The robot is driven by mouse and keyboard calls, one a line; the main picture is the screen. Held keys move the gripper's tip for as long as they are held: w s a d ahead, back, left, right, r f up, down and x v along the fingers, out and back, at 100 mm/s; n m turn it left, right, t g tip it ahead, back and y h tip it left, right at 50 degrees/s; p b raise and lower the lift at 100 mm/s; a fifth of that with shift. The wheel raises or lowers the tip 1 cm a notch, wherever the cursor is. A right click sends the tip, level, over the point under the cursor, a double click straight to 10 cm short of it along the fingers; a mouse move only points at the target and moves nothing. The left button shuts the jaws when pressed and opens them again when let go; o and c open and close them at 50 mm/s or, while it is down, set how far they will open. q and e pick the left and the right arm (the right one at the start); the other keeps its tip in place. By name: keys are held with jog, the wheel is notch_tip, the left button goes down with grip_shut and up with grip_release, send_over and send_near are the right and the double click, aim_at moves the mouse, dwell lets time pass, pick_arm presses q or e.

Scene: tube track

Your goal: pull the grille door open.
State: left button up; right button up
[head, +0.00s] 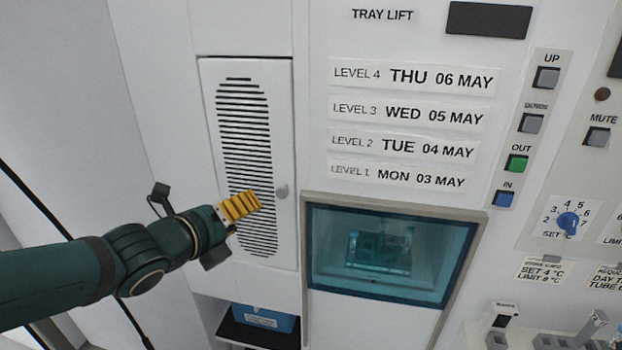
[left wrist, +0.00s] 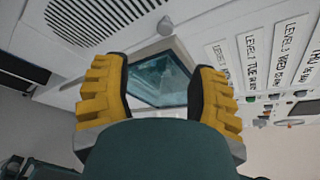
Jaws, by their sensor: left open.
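The grille door (head: 246,160) is a tall white panel with dark horizontal slots, and it looks shut in its frame. Its round grey knob (head: 282,191) sits on the right edge. In the left wrist view the knob (left wrist: 165,25) shows at the top, beyond the fingers, with the slotted door (left wrist: 100,25) to its left. My left gripper (head: 240,207), with yellow ridged fingers, is in front of the door's lower part, left of the knob. It is open and empty, with its two fingers (left wrist: 160,85) spread apart. My right gripper is not in view.
Right of the door is a blue-tinted window (head: 390,250) in a grey frame. Labels and buttons (head: 517,163) cover the panel above and right. A blue box (head: 264,318) sits in an opening below the door. A white wall stands at the left.

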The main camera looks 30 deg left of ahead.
aim_at(279, 193)
pick_arm(q)
jog(key=shift+m, duration=0.3)
jog(key=x, duration=0.4)
jog(key=b+x, duration=0.1)
jog(key=x, duration=0.4)
jog(key=r+b+x, duration=0.1)
jog(key=x, duration=0.3)
jog(key=shift+w, duration=0.4)
jog(key=shift+c, duration=0.3)
grip_shut()
